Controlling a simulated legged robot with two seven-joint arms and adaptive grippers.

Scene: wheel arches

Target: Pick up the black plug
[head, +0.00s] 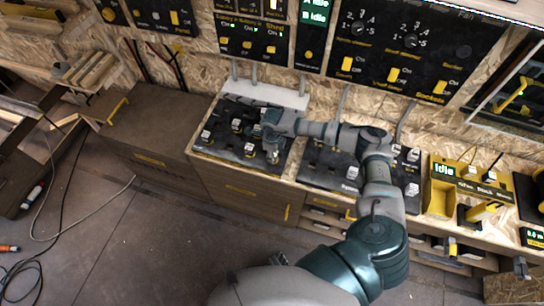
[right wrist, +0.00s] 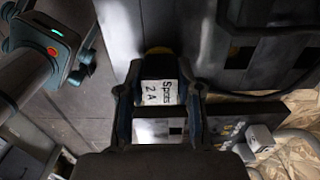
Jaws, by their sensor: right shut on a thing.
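My right gripper (head: 270,128) reaches over the left black socket panel (head: 228,152) on the wooden bench in the head view. In the right wrist view my right gripper (right wrist: 160,105) is shut, with its two dark fingers on either side of a black plug (right wrist: 160,75). The plug has a white label that seems to read "Spots 2 A" and a bit of yellow at its far end. In the head view the gripper hides most of what it holds. I cannot tell whether the plug is clear of the panel. My left gripper is not in view.
Other plugs with pale tops, such as one (head: 206,135) at the left, stand on the panel close around the gripper. A second socket panel (head: 325,168) lies to the right. A yellow holder (head: 440,200) stands further right. Upright switch panels (head: 250,38) rise behind.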

